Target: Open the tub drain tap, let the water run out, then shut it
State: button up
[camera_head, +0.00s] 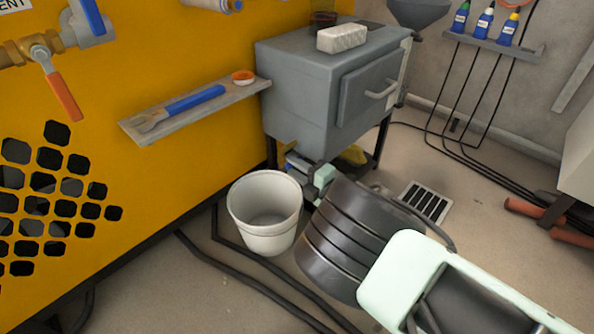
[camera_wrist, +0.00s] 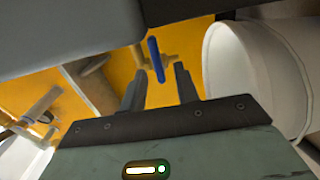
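A blue tap lever (camera_wrist: 156,62) on a brass-coloured body shows in the wrist view against the yellow panel. My gripper (camera_wrist: 159,56) is open, its two dark fingers on either side of the lever in the picture. I cannot tell whether the lever is between the fingertips or beyond them. The grey tub (camera_head: 300,95) stands on legs in the head view, and my gripper reaches low beneath it, mostly hidden by my arm. A white bucket (camera_head: 265,212) stands on the floor left of my arm; it also shows in the wrist view (camera_wrist: 245,75). No running water is visible.
The yellow machine (camera_head: 180,60) on the left carries a red-handled valve (camera_head: 62,95) and a shelf (camera_head: 150,130) with a blue-handled tool. Dark hoses (camera_head: 250,275) cross the floor. A floor grate (camera_head: 426,202) lies right of my arm. A white block (camera_head: 342,37) rests on the tub.

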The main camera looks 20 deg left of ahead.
grip_shut()
jog(key=shift+r+m+p, duration=0.1)
jog(key=shift+m+p, duration=0.2)
jog(key=shift+p, duration=0.1)
jog(key=shift+d+m+p, duration=0.1)
jog(key=shift+m+p, duration=4.15)
jog(key=shift+m, duration=1.25)
jog(key=shift+f+m, duration=0.2)
jog(key=shift+m, duration=0.1)
grip_release()
